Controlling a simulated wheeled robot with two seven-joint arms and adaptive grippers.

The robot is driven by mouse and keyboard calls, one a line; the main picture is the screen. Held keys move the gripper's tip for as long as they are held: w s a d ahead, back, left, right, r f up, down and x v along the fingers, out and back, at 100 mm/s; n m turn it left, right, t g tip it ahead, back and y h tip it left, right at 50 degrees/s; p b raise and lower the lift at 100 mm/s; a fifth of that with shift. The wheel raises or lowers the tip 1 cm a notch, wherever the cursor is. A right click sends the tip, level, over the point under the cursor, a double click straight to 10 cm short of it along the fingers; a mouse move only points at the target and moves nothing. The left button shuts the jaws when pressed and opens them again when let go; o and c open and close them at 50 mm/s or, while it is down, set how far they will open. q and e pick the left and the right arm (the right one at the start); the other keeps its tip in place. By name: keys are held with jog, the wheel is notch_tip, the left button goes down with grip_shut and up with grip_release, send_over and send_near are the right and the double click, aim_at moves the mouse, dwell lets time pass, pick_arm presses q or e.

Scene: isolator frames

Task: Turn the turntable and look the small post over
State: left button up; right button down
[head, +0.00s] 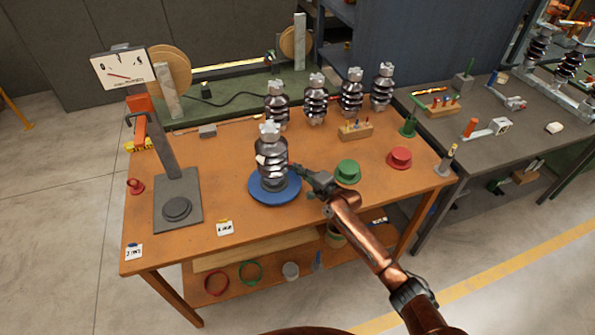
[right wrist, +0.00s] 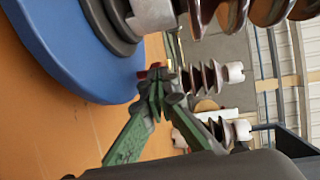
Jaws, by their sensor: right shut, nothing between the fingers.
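The blue turntable (head: 275,194) sits on the orange-brown table. A small post, a dark ribbed insulator with pale metal ends (head: 272,155), stands upright on it, with a whitish patch on its left side. My right gripper (head: 299,171) is shut and empty, just right of the post at the turntable's right edge. In the right wrist view the closed fingertips (right wrist: 158,75) are beside the turntable rim (right wrist: 75,60), and the post's lower ribs (right wrist: 245,12) show at the top. I cannot tell whether the fingers touch the rim. My left gripper is not in view.
Several similar insulators (head: 316,100) stand behind on the table. A green flanged piece (head: 347,171), a red one (head: 399,158) and a wooden block with small tools (head: 355,131) lie to the right. A gauge stand (head: 178,195) is at left. The table's front strip is mostly clear.

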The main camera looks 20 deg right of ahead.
jog(key=shift+w+n+b, duration=0.2)
jog(key=shift+n+b, duration=0.1)
jog(key=shift+b, duration=0.25)
jog(key=shift+w+a+f+y+b, duration=0.15)
jog(key=shift+w+y+b, duration=0.1)
jog(key=shift+y+b, duration=0.2)
jog(key=shift+w+a+b, duration=0.1)
jog(key=shift+w+b, duration=0.25)
jog(key=shift+b, duration=0.15)
jog(key=shift+w+a, duration=0.1)
jog(key=shift+w, duration=0.25)
jog(key=shift+r+b+x, duration=0.15)
jog(key=shift+x, duration=0.6)
jog(key=shift+r+b+x, duration=0.15)
jog(key=shift+r+x, duration=0.05)
jog(key=shift+x, duration=0.55)
jog(key=shift+w+a, duration=0.55)
jog(key=shift+a, duration=0.2)
jog(key=shift+w+a, duration=0.55)
jog(key=shift+a, duration=0.3)
